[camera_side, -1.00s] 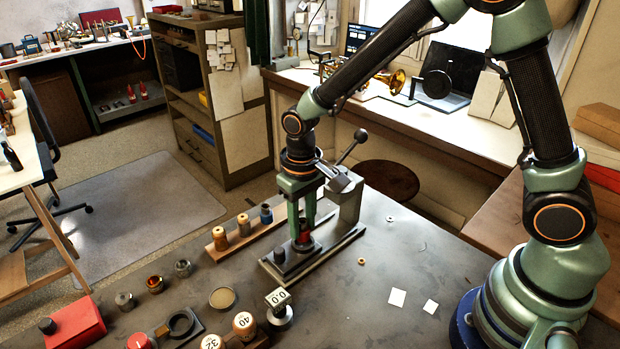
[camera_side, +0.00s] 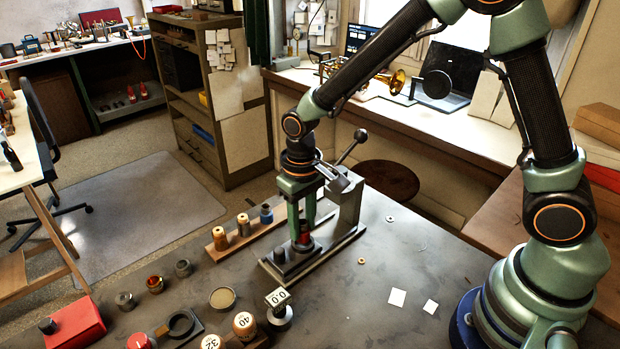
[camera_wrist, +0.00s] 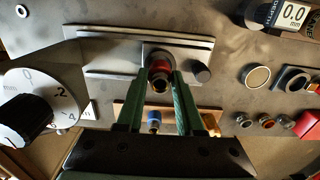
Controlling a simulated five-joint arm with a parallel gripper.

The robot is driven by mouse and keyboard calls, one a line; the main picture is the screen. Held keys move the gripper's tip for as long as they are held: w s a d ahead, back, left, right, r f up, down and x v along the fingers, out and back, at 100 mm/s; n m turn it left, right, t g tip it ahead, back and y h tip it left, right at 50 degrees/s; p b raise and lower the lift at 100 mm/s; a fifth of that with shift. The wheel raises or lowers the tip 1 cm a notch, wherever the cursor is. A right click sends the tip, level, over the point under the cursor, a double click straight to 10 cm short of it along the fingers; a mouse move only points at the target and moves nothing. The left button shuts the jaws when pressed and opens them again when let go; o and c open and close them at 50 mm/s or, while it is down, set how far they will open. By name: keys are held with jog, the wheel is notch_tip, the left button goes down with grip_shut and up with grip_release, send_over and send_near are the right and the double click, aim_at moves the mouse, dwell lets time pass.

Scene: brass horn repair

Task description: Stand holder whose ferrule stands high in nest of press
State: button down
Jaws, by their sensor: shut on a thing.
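My gripper (camera_side: 303,240) points down over the base of the press (camera_side: 347,210), in front of its column. Its green fingers are shut on a small red holder (camera_side: 305,239) with a dark top. In the wrist view the holder (camera_wrist: 160,67) is upright between the fingertips, its round open end facing the camera. It is over the press base plate (camera_wrist: 110,57), at the nest; the nest is hidden under it, and I cannot tell whether the holder touches its floor. Other small holders stand at the left: one grey (camera_side: 183,268), one reddish on top (camera_side: 155,284), one dark (camera_side: 125,301).
A black knob (camera_side: 279,254) stands on the press base beside my gripper. A wooden rack (camera_side: 214,250) with several spools lies behind left. A depth gauge (camera_side: 279,300), a round tan pad (camera_side: 222,298) and a red box (camera_side: 77,324) are in front. The bench right of the press is mostly clear.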

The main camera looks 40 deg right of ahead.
jog(key=shift+f, duration=1.05)
jog(key=shift+c, duration=2.3)
grip_release()
jog(key=shift+o, duration=0.3)
jog(key=shift+o, duration=1.3)
jog(key=shift+r, duration=0.1)
jog(key=shift+r, duration=3.45)
